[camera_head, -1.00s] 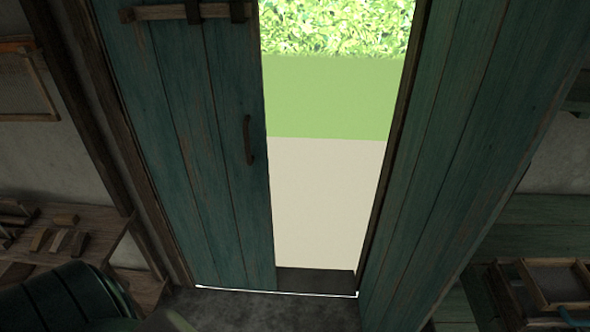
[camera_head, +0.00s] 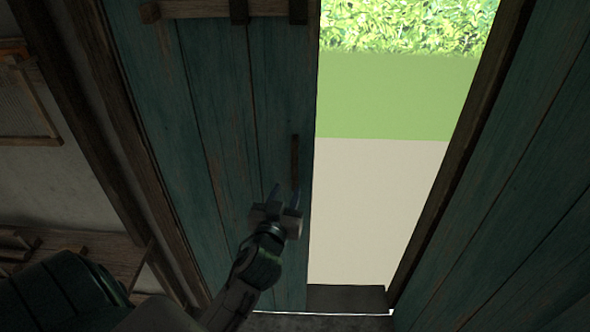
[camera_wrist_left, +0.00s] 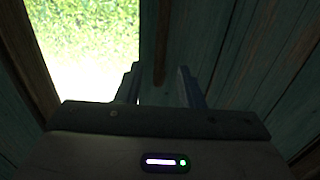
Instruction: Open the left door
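The left door (camera_head: 225,130) is a teal plank door, closed or nearly so in its frame. Its dark vertical handle (camera_head: 295,158) is near its right edge. My left gripper (camera_head: 286,192) is in front of the door at the handle's lower end, fingers pointing up toward it. In the left wrist view the two fingers (camera_wrist_left: 160,85) are apart, and the handle (camera_wrist_left: 161,45) shows between or just beyond them. Whether they touch it I cannot tell. My right gripper is not in view.
The right door (camera_head: 520,190) stands swung inward, leaving a bright opening (camera_head: 370,200) onto pale ground, grass and a hedge. A low wooden shelf (camera_head: 85,250) is at the left wall, beside a hanging wooden frame (camera_head: 30,105). A dark threshold (camera_head: 345,298) lies at the opening.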

